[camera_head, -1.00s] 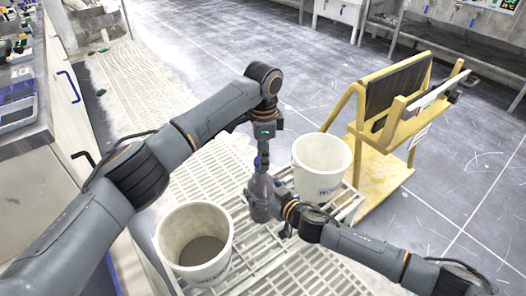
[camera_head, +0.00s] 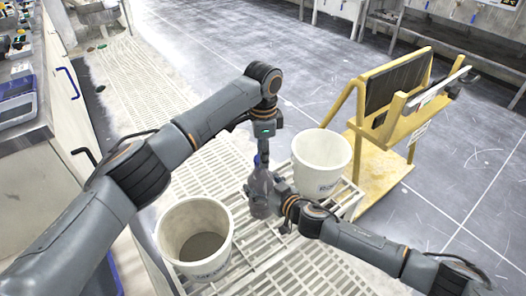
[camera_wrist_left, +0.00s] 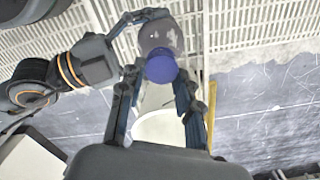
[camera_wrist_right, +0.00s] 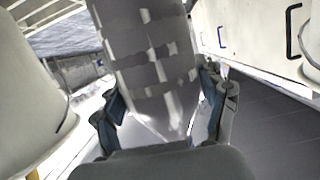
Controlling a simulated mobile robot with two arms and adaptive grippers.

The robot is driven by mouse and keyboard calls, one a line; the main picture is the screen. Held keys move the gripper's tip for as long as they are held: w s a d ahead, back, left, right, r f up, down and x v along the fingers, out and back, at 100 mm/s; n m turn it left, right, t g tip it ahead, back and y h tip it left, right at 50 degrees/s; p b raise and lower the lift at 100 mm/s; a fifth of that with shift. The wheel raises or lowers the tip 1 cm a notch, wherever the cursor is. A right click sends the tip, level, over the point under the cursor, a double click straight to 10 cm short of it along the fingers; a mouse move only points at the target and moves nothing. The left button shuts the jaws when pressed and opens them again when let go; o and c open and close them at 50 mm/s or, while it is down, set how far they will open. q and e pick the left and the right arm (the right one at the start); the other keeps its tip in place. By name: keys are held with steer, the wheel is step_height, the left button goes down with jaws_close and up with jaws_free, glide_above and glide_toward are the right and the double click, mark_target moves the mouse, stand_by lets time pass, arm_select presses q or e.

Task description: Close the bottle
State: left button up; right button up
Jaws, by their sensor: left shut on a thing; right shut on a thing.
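The grey, see-through bottle (camera_head: 261,190) stands upright between two white buckets in the head view. Its blue cap (camera_wrist_left: 161,69) is at the bottle's top in the left wrist view. I cannot tell how tightly it sits. My left gripper (camera_head: 262,152) points down from above, shut on the cap, with one finger on each side of it. My right gripper (camera_head: 272,190) is shut on the bottle's body from the right side. In the right wrist view the bottle (camera_wrist_right: 150,60) fills the space between the fingers.
One white bucket (camera_head: 168,235) with grey contents stands at the front left, another white bucket (camera_head: 318,158) at the right. Both are close to the bottle on a white slatted platform (camera_head: 290,262). A yellow cart (camera_head: 385,165) stands behind the right bucket. A counter (camera_head: 30,128) lines the left.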

arm_select(q)
steer(key=shift+f, duration=0.15)
arm_select(e)
jaws_close()
arm_select(q)
steer(key=m, duration=0.4)
steer(key=shift+s, duration=0.15)
steer(key=m, duration=0.4)
steer(key=shift+s+m, duration=0.1)
steer(key=shift+m, duration=0.2)
steer(key=m, duration=0.4)
steer(key=shift+s+a, duration=0.1)
steer(key=m, duration=0.6)
steer(key=shift+a+m, duration=0.2)
steer(key=shift+m, duration=0.2)
steer(key=m, duration=0.6)
steer(key=shift+a+m, duration=0.15)
steer(key=shift+m, duration=0.15)
